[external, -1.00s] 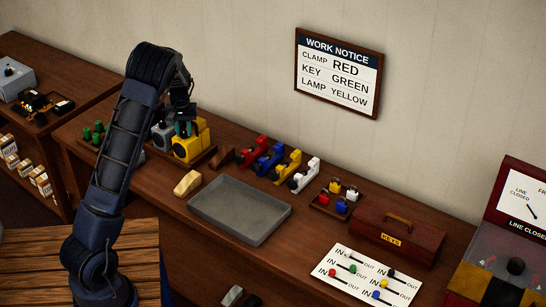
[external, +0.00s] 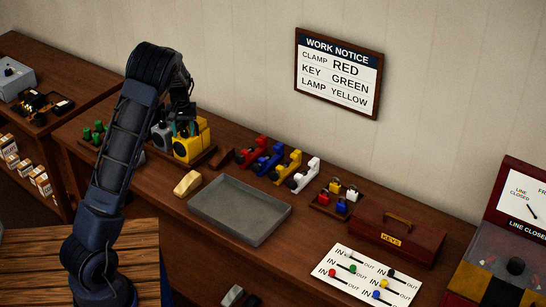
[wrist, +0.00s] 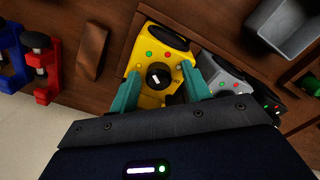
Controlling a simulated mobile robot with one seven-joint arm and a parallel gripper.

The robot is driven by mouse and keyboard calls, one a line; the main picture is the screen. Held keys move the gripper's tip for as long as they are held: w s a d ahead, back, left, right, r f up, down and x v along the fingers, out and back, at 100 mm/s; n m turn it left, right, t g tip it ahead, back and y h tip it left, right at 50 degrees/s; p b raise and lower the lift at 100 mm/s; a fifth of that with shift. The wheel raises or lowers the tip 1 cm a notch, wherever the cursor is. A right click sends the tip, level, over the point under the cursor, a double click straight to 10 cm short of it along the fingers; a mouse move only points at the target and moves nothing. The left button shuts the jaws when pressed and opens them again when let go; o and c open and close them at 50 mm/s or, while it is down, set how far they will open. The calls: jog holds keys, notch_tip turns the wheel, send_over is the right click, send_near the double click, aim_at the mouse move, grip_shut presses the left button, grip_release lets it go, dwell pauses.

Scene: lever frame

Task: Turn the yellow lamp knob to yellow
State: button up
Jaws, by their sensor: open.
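The yellow lamp (external: 191,148) stands on the bench at the left, in a row with a grey lamp. In the wrist view its yellow top (wrist: 149,96) carries a round black knob (wrist: 158,76) with a short white pointer mark and small red and green dots around it. My gripper (wrist: 160,73) is open, with one teal finger on each side of the knob. I cannot tell whether the fingers touch the knob. In the external view my gripper (external: 184,129) is at the top of the yellow lamp, partly hidden by my wrist.
The grey lamp (wrist: 222,78) is close beside the right finger. A brown block (wrist: 91,52) and red and blue clamps lie on the other side. The notice (external: 340,73) reads clamp red, key green, lamp yellow. A grey tray (external: 240,208) lies in front.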

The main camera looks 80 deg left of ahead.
aim_at(183, 131)
jog(key=shift+m, duration=0.3)
jog(key=m, duration=0.7)
notch_tip(183, 131, up, 11)
jog(key=w+d+r+m+t, duration=0.1)
jog(key=w+d+r+m, duration=0.1)
jog(key=d, duration=0.5)
jog(key=w+d+r+m+t, duration=0.1)
jog(key=w+d+r+m, duration=0.2)
jog(key=d, duration=0.5)
jog(key=w+d+r+m+t, duration=0.2)
jog(key=w+d+r, duration=0.1)
jog(key=d, duration=0.4)
jog(key=shift+d+r+m, duration=0.25)
jog(key=shift+d+m, duration=0.1)
jog(key=shift+m, duration=0.05)
